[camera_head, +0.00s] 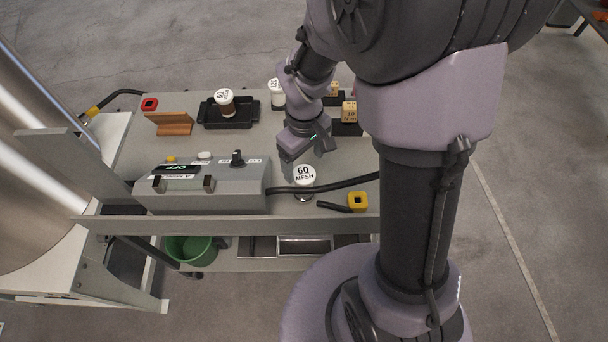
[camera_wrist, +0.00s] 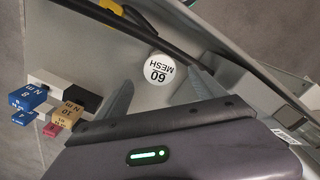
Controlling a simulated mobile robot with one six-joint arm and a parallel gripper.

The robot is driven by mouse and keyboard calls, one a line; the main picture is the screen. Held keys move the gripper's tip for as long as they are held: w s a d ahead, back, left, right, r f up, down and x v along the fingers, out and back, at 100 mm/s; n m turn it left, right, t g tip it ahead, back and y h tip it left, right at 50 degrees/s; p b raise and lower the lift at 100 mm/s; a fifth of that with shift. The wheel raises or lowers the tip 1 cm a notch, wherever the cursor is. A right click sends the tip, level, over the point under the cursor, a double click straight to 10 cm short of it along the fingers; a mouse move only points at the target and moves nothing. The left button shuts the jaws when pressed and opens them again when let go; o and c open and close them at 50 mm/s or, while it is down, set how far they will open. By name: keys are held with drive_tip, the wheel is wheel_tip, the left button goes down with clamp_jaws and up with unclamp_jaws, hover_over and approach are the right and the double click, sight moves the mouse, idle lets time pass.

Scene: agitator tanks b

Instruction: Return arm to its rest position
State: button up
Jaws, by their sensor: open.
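My gripper (camera_head: 303,158) is low over the grey bench (camera_head: 130,150), just behind a white round-topped piece marked 60 MESH (camera_head: 304,175) in the head view. In the wrist view, the two fingers of my gripper (camera_wrist: 160,88) are spread apart with nothing held between them. The 60 MESH top (camera_wrist: 158,70) shows between and beyond the fingers there, and I cannot tell the exact gap. My arm reaches out from the right side of the head view and bends down to the bench.
A grey control box (camera_head: 200,188) with knob stands left of my gripper. A black cable (camera_head: 325,187) crosses the bench front.

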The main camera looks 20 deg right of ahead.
wheel_tip(320, 180, up, 11)
drive_tip(key=p, duration=0.3)
drive_tip(key=s+a+r+m+t+y+b, duration=0.1)
drive_tip(key=s+a+r+m+t+b, duration=0.1)
drive_tip(key=s, duration=0.4)
drive_tip(key=s+a+r+m+t+y+b, duration=0.1)
drive_tip(key=s+a+r+m+t+b, duration=0.1)
drive_tip(key=s+m, duration=0.5)
wheel_tip(320, 180, up, 2)
drive_tip(key=t+b, duration=0.1)
drive_tip(key=b, duration=0.1)
drive_tip(key=shift+m+t+b, duration=0.3)
drive_tip(key=shift+t+b, duration=0.1)
drive_tip(key=shift+w+r, duration=0.1)
drive_tip(key=shift+d, duration=0.15)
